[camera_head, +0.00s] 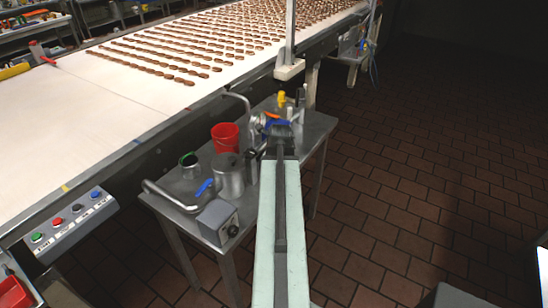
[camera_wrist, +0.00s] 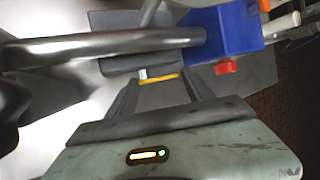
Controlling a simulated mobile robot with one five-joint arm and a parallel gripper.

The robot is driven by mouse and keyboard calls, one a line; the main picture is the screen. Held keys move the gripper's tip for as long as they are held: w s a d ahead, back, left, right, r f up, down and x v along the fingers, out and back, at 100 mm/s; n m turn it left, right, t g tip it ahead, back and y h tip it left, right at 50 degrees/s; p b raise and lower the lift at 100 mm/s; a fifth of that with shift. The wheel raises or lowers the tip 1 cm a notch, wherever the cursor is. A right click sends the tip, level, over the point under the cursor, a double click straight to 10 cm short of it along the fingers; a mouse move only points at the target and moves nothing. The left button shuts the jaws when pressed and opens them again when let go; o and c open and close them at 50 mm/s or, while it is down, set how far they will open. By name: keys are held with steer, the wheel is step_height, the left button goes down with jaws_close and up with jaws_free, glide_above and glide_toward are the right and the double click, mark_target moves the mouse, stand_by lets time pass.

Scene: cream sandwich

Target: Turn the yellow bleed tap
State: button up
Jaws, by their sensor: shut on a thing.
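The yellow bleed tap (camera_wrist: 162,77) shows in the wrist view as a narrow yellow strip between the fingertips, beside a small pale stub. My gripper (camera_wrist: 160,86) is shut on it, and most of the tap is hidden. In the head view my gripper (camera_head: 278,128) is over the far end of the metal side table, among the fittings, and the held part cannot be made out. An upright yellow piece (camera_head: 281,99) stands just beyond it; I cannot tell whether this is the same tap.
A blue box (camera_wrist: 220,42) with a red knob (camera_wrist: 226,67) and a thick metal pipe (camera_wrist: 100,44) are close to the fingers. On the side table (camera_head: 322,124) are a red bucket (camera_head: 225,137), a metal pot (camera_head: 229,178) and a grey box (camera_head: 217,222). The conveyor (camera_head: 90,120) runs along the left.

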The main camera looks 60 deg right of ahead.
steer(key=shift+a+h, duration=0.2)
steer(key=shift+h, duration=0.2)
steer(key=o, duration=1.4)
steer(key=shift+c, duration=0.2)
